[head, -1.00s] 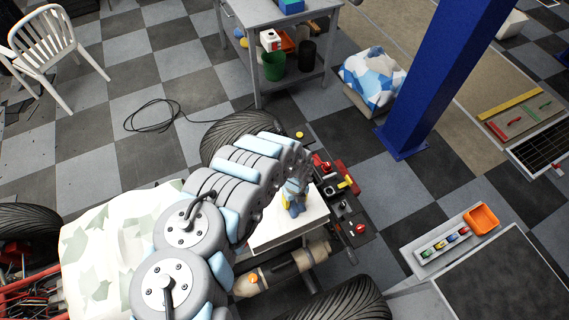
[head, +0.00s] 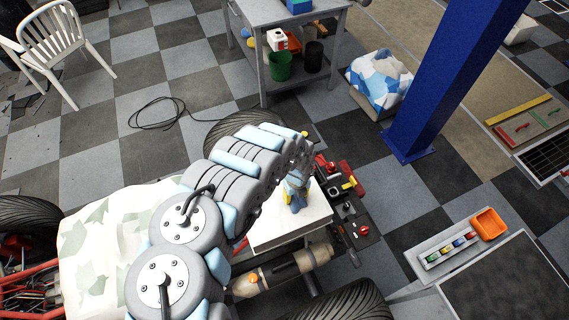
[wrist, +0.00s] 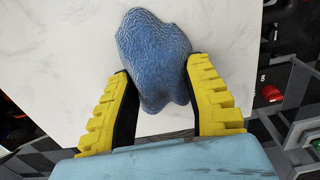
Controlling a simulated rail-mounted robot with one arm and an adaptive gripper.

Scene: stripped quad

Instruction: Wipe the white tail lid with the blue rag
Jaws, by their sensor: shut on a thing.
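The white tail lid (head: 263,226) is a flat pale panel at the back of the quad, and it fills much of the wrist view (wrist: 75,60). The blue rag (wrist: 150,50) is a crumpled bundle between the yellow fingers of my gripper (wrist: 157,95), which is shut on it. The rag lies over the lid in the wrist view; whether it presses on the surface I cannot tell. In the head view the rag (head: 297,203) shows below my gripper (head: 296,190), near the lid's middle. My arm hides the lid's left part.
Tools and red-handled parts (head: 345,185) lie on a dark tray just right of the lid. A tyre (head: 340,302) stands below it. A blue post (head: 445,85) rises at the right. A grey tray with an orange bin (head: 489,224) is at lower right.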

